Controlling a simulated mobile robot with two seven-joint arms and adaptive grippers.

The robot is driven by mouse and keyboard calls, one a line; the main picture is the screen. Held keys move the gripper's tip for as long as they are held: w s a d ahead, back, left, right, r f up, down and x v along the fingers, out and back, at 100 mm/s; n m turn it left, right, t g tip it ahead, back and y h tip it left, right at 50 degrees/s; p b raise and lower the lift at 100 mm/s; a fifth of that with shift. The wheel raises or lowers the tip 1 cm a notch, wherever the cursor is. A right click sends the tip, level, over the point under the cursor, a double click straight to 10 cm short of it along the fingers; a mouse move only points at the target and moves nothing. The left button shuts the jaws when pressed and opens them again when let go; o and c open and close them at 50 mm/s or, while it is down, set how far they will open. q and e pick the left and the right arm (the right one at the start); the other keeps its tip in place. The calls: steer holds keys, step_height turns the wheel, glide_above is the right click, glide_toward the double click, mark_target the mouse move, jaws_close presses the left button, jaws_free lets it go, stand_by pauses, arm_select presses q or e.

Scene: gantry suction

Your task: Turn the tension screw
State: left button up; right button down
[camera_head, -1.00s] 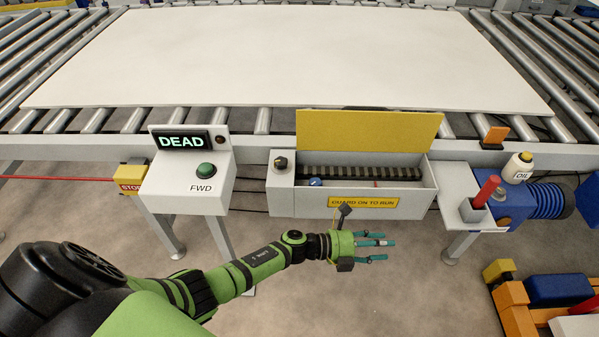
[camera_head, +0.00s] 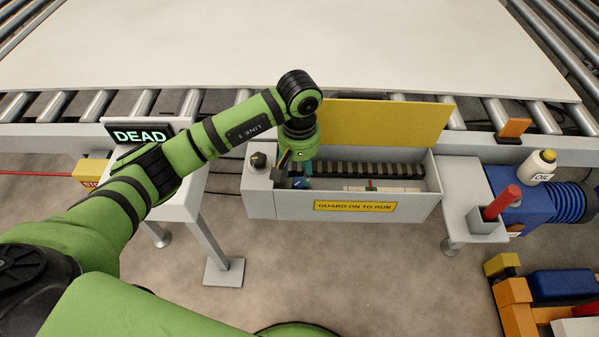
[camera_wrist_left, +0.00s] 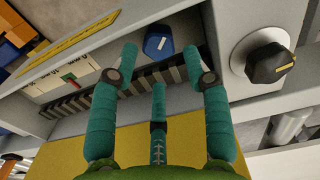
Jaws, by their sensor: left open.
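The tension screw appears to be the blue knob (camera_head: 300,182) with a white line on top, inside the open grey box at its left end; it shows larger in the left wrist view (camera_wrist_left: 158,42). My left gripper (camera_head: 304,170) points down into the box over the blue knob. In the left wrist view its teal fingers (camera_wrist_left: 160,58) are spread open, and the knob lies between and beyond the fingertips. I cannot tell whether they touch it. In the head view the gripper partly hides the knob. My right gripper is not in view.
The grey box (camera_head: 262,204) has a raised yellow lid (camera_head: 385,122), a ribbed black belt (camera_head: 375,169) and a white scale with a red mark (camera_wrist_left: 68,79). A black dial (camera_head: 258,160) sits on its left end. A display (camera_head: 140,135) reads DEAD. A red handle (camera_head: 503,202) stands right.

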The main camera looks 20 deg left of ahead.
mark_target(300, 181)
arm_select(q)
step_height(300, 181, down, 4)
steer(key=shift+d+r+p, duration=0.1)
steer(key=shift+p, duration=0.2)
steer(key=shift+w+f, duration=0.1)
steer(key=shift+f, duration=0.35)
steer(key=c, duration=0.9)
steer(key=shift+o, duration=0.2)
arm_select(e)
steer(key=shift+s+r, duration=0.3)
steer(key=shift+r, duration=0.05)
